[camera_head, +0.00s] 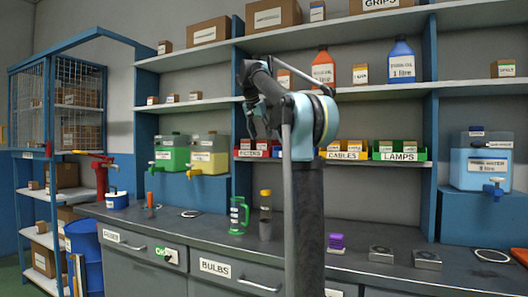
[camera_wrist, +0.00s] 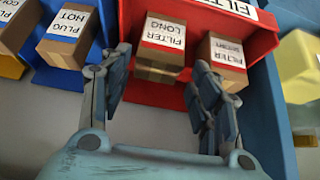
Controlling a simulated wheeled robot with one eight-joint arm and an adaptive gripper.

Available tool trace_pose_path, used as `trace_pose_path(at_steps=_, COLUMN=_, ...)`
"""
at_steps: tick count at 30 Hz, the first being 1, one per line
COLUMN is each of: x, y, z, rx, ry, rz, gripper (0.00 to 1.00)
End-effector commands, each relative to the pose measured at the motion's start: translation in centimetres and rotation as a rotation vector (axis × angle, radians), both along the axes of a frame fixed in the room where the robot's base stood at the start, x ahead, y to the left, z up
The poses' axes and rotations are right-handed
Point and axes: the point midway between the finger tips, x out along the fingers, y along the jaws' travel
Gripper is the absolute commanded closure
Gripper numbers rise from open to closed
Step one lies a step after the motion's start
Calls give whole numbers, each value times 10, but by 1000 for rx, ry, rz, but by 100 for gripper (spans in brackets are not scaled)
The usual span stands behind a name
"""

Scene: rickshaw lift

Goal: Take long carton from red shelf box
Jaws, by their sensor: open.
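The red shelf box (camera_wrist: 267,42) shows upside down in the wrist view, with a white filter label on its front. In it are a brown long carton (camera_wrist: 159,55) marked "FILTER LONG" and, to its right, a brown "FILTER SHORT" carton (camera_wrist: 222,60). My gripper (camera_wrist: 161,62) is open and empty; its fingertips appear on either side of the long carton, the right one in front of the gap between the two cartons. How far they are from it I cannot tell.
A blue box (camera_wrist: 88,72) with a "PLUG HOT" carton (camera_wrist: 66,37) stands left of the red box in the wrist view. A blue shelf upright (camera_wrist: 270,110) is on the right. In the head view, the counter (camera_head: 200,226) below carries bottles and small tools.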

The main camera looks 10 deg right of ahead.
Motion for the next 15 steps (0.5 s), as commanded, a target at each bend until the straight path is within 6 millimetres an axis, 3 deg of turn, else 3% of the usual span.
trace_pose_path(at_steps=15, x=26, y=-19, z=-40, rx=-1, ry=0, rz=-1, gripper=43)
